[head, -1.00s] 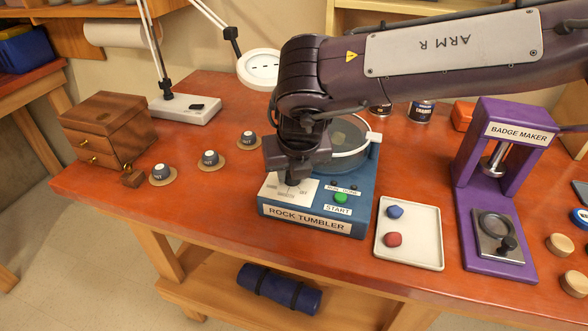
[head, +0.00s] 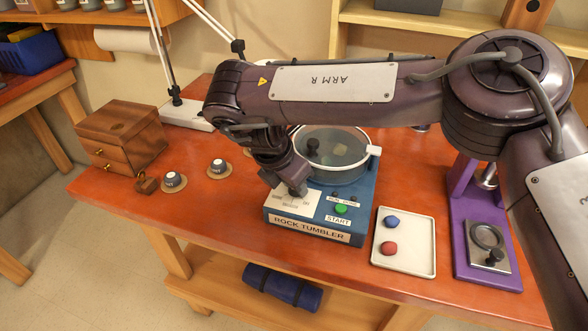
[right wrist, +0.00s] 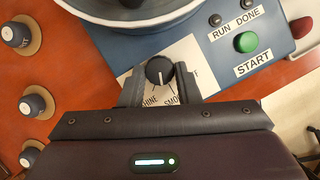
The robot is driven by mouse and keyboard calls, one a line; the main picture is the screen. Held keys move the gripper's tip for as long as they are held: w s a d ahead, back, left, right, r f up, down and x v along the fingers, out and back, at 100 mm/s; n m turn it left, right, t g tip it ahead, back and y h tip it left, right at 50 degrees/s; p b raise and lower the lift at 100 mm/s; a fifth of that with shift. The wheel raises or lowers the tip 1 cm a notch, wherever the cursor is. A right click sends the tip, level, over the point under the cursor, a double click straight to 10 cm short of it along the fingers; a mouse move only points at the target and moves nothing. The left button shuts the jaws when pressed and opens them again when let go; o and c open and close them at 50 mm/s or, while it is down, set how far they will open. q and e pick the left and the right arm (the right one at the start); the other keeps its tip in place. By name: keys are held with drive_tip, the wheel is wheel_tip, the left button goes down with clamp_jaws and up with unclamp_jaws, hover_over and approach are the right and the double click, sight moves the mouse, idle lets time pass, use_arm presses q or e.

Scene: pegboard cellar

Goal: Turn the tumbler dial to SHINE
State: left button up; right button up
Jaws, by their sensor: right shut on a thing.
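The blue rock tumbler (head: 315,240) stands on the orange bench, with a round clear-walled drum (head: 335,158) behind its panel. Its black tumbler dial (right wrist: 159,70) sits on a white label plate. In the right wrist view the dial's white pointer line points down, between the partly covered SHINE letters at lower left and SMOOTH letters at lower right. My right gripper (right wrist: 159,88) has one finger on each side of the dial and is shut on it. In the head view the right gripper (head: 297,190) hides most of the dial. My left gripper is not in view.
The green START button (head: 341,209) is right of the dial. A white tray (head: 405,265) with a blue and a red stone lies further right, beside the purple badge maker (head: 463,180).

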drive_tip(key=m+p, duration=0.1)
drive_tip(key=p, duration=0.1)
drive_tip(key=m+g+p, duration=0.1)
drive_tip(key=m+p, duration=0.1)
drive_tip(key=shift+w+a+r+h, duration=0.1)
drive_tip(key=shift+w+r+h, duration=0.05)
drive_tip(key=shift+r+h, duration=0.25)
drive_tip(key=shift+w+f+m+g+p, duration=0.15)
drive_tip(key=shift+m+g+p, duration=0.1)
drive_tip(key=shift+m+p, duration=0.55)
drive_tip(key=shift+f+m+g+p, duration=0.15)
drive_tip(key=shift+m+g+p, duration=0.1)
drive_tip(key=shift+m+p, duration=0.5)
drive_tip(key=o, duration=1)
drive_tip(key=shift+c, duration=0.2)
